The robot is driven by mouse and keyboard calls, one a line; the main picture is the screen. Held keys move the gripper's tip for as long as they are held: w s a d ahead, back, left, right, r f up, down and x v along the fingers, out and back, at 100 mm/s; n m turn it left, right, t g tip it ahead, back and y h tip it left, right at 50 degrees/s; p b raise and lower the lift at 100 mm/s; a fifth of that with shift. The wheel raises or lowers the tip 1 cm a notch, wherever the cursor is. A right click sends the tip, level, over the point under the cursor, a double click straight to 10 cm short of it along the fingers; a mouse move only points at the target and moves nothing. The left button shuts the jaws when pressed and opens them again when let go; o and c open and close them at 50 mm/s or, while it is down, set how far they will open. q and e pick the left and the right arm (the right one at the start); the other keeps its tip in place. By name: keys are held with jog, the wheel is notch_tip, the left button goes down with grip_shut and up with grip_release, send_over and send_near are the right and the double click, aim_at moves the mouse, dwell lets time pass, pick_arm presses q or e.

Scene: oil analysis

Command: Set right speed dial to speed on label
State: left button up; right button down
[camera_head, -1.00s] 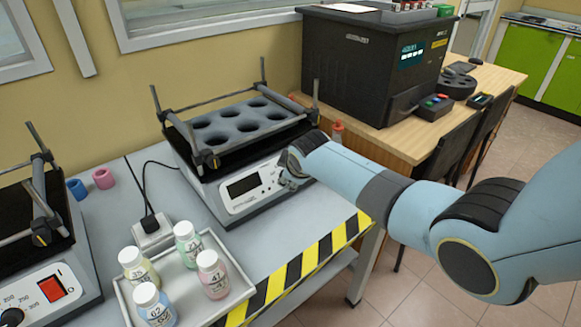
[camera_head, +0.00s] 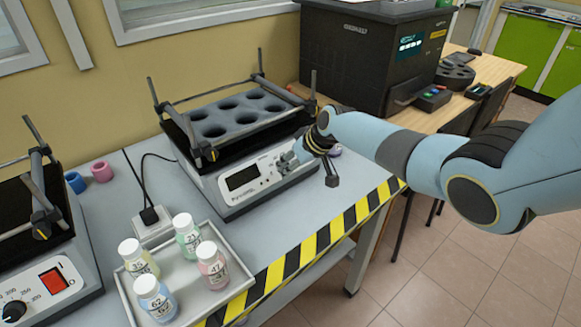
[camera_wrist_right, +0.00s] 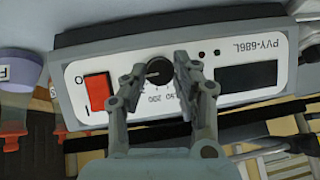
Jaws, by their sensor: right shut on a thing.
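The right shaker (camera_head: 225,203) has a white front panel with a dark display (camera_head: 243,178); its panel also shows in the right wrist view (camera_wrist_right: 135,75), upside down. Its black speed dial (camera_wrist_right: 158,73) sits between a red switch (camera_wrist_right: 97,92) and the display. My right gripper (camera_wrist_right: 159,70) has one finger on each side of the dial and is shut on it; in the head view the gripper (camera_head: 289,161) is at the panel's right part and hides the dial there. The dial's exact setting is too small to read. My left gripper is not in view.
A tray (camera_head: 205,300) with several numbered bottles stands at the front. The left shaker (camera_head: 75,285), with its own dial (camera_head: 14,312), is at the left edge. A black machine (camera_head: 360,60) stands behind on a wooden table. A purple-topped thing (camera_wrist_right: 15,68) is beside the panel.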

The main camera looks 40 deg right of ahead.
jog(key=shift+s+f, duration=0.15)
dwell(0.4)
jog(key=c, duration=1)
grip_release()
jog(key=shift+c, duration=0.2)
jog(key=shift+r, duration=0.2)
jog(key=v, duration=1.1)
jog(key=shift+s+r, duration=0.15)
jog(key=shift+r, duration=0.05)
jog(key=shift+d, duration=0.2)
